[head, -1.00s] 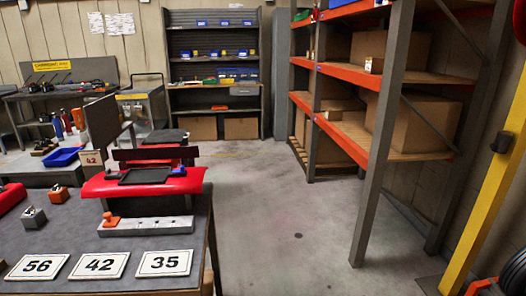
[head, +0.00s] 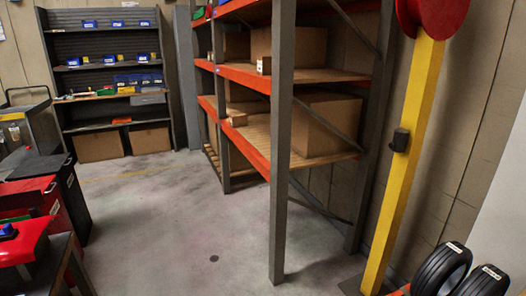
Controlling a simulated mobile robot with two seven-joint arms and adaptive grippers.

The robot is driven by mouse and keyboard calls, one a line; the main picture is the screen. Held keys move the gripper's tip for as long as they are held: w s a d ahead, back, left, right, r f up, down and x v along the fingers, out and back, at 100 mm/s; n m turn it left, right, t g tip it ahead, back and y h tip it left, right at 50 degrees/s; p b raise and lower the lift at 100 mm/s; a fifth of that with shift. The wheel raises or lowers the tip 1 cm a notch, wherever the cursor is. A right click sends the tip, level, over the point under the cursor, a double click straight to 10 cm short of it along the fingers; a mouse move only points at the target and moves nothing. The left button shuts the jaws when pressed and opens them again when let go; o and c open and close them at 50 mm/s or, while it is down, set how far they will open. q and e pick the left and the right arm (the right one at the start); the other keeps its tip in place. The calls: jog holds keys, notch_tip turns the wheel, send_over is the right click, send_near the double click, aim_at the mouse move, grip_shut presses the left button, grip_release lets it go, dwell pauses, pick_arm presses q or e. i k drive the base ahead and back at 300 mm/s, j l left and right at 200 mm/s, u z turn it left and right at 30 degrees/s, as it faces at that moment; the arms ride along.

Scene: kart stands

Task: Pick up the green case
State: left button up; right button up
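A green item (head: 199,13) sits on the upper level of the orange and grey rack, at the top edge of the head view. A smaller green item (head: 105,91) lies on the back shelf unit, beside blue bins, too small to make out. Neither of my grippers is in view.
The orange and grey rack (head: 281,190) holds cardboard boxes (head: 325,124). A yellow post (head: 404,150) and tyres (head: 440,270) stand at right. The back shelf unit (head: 52,85) is at left. A red cart (head: 30,205) stands near left. The floor between is clear.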

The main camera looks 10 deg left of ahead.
aim_at(112, 92)
jog(key=i+u, duration=0.4)
jog(key=i, duration=0.2)
jog(key=i+l+u, duration=0.4)
jog(key=i, duration=0.15)
jog(key=i+u, duration=0.35)
jog(key=i, duration=1.2)
jog(key=i+u, duration=0.25)
jog(key=i, duration=0.45)
jog(key=i+l+u, duration=0.1)
jog(key=i+u, duration=0.2)
jog(key=i, duration=1.15)
jog(key=i+j+z, duration=0.1)
jog(key=i, duration=0.65)
jog(key=i+z, duration=0.25)
jog(key=i, duration=0.45)
jog(key=i+j+z, duration=0.1)
jog(key=i+z, duration=0.15)
jog(key=i, duration=0.45)
jog(key=i+u, duration=0.15)
jog(key=i, duration=0.6)
jog(key=i+l+u, duration=0.2)
jog(key=i, duration=0.5)
jog(key=i+j+u, duration=0.2)
jog(key=i+u, duration=0.7)
jog(key=i, duration=0.2)
jog(key=i+j+z, duration=0.7)
jog(key=i+j, duration=0.05)
